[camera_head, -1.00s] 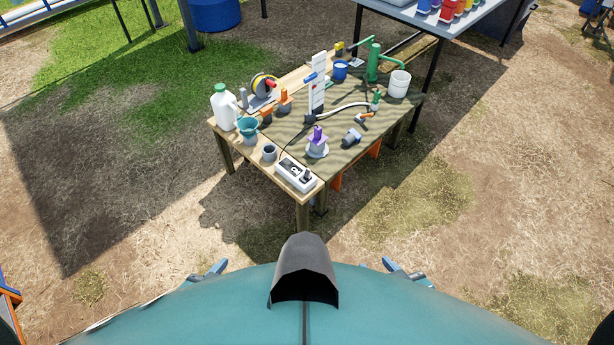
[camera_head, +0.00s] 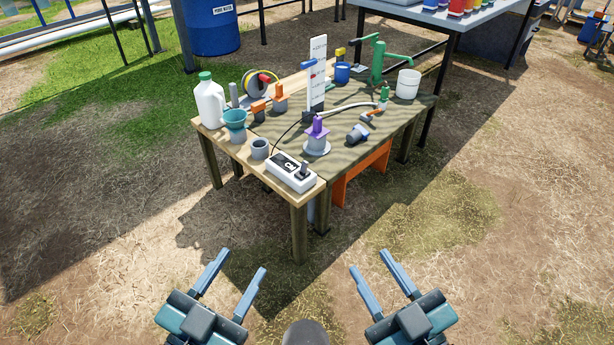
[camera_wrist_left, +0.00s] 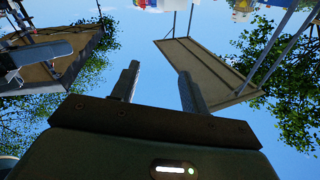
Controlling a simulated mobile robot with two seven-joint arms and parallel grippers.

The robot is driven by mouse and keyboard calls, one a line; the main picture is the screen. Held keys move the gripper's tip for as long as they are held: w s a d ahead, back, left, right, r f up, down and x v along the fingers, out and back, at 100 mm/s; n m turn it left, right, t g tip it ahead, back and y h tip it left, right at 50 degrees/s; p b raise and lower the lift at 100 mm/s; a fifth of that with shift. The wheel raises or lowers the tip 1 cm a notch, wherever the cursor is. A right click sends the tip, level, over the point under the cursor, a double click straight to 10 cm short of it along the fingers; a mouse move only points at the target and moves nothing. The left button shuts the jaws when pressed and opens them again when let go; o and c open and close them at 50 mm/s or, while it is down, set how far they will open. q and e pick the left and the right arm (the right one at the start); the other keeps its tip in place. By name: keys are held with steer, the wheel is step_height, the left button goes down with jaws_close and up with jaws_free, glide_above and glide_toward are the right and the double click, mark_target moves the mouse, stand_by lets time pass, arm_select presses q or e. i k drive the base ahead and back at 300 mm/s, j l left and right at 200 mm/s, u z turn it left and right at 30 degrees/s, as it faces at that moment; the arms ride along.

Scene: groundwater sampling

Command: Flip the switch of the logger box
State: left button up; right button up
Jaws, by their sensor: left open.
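The logger box (camera_head: 291,173) is a small white box with a dark label and a dark switch (camera_head: 304,168) on its top right end. It sits at the near corner of the wooden table (camera_head: 298,195), and a black cable leaves its back. The label and switch setting are too small to read. My left gripper (camera_head: 245,262) is open and empty, in front of the table, low and left of the box. My right gripper (camera_head: 368,260) is open and empty, low and right of the box. In the left wrist view the open left fingers (camera_wrist_left: 157,88) hold nothing.
A grey cup (camera_head: 260,149), a teal funnel (camera_head: 235,124) and a white jug (camera_head: 210,104) stand left of the box. A grey piece with a purple top (camera_head: 317,141) stands close behind it. Bare ground lies before the table.

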mark_target(304, 165)
steer(key=i+l+u, duration=0.25)
steer(key=l, duration=0.55)
steer(key=i+l+u, duration=0.25)
steer(key=l, duration=0.65)
steer(key=i+l+u, duration=0.1)
steer(key=l+u, duration=0.2)
steer(key=l, duration=0.55)
steer(key=l+u, duration=0.25)
steer(key=l, duration=0.65)
steer(key=i, duration=0.55)
